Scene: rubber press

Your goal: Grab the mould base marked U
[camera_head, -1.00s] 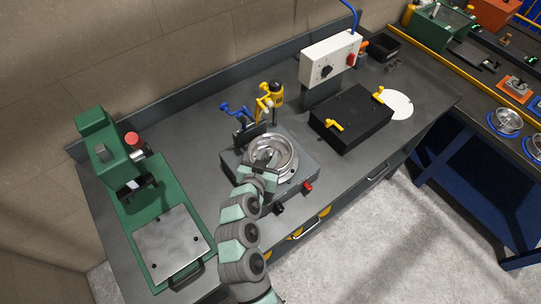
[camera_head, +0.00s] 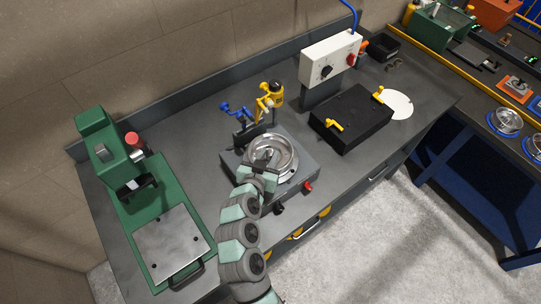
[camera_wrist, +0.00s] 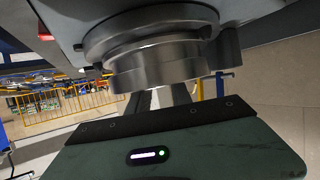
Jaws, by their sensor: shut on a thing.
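A round silver metal mould base (camera_head: 288,150), dish-like with a raised rim, is at the dark square block fixture in the middle of the bench. No U mark is readable on it. My gripper (camera_head: 266,163) is shut on its near-left side, with the fingers reaching over the rim. In the wrist view, the round metal piece (camera_wrist: 158,62) fills the upper middle, right in front of my fingers (camera_wrist: 172,97). The fingertips are partly hidden there, and I cannot tell whether the piece is clear of the block.
A blue-and-yellow clamp post (camera_head: 267,100) stands right behind the block fixture (camera_head: 302,178). A green press (camera_head: 165,215) is at left. A black box with yellow handles (camera_head: 352,120) and a white control box (camera_head: 330,60) stand to the right. Bare bench lies between the press and fixture.

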